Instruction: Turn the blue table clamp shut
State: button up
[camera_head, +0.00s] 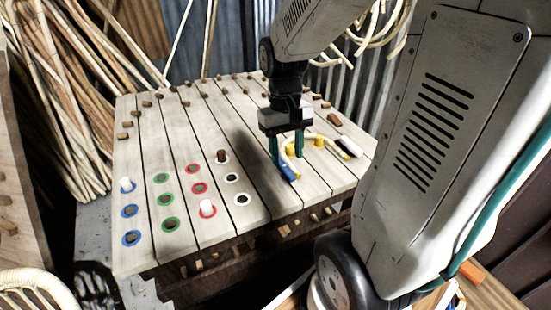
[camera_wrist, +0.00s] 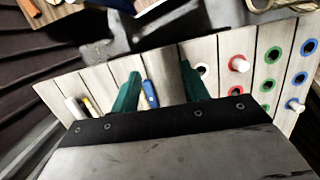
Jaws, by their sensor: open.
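The blue table clamp (camera_head: 289,172) is a small blue piece on the plank table, near its front right, at one end of a pale bent rod (camera_head: 290,150). In the wrist view the blue clamp (camera_wrist: 151,94) shows between my two green fingers, closer to the left one. My gripper (camera_head: 286,157) points down over the clamp, its fingers apart. The wrist view also shows my gripper (camera_wrist: 161,88) open, with nothing gripped. I cannot tell whether a finger touches the clamp or how far the clamp is turned.
Blue, green, red and white ringed holes (camera_head: 169,224) fill the table's left front, some with pegs. Rattan poles (camera_head: 60,110) lean at the left. The table (camera_head: 165,125) is mostly clear at the back.

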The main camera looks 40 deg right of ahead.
send_over(285, 166)
jog(key=s+a, duration=0.3)
jog(key=s, duration=0.1)
notch_tip(285, 166, down, 7)
jog(key=shift+t, duration=0.8)
jog(key=w+d, duration=0.1)
jog(key=w+d+f, duration=0.1)
jog(key=w, duration=0.1)
jog(key=shift+w+d+f, duration=0.2)
jog(key=shift+w+d, duration=0.1)
jog(key=shift+d, duration=0.05)
jog(key=shift+w+d+h, duration=0.15)
jog(key=shift+w+h, duration=0.15)
notch_tip(285, 166, down, 8)
jog(key=shift+r, duration=0.2)
jog(key=c, duration=1)
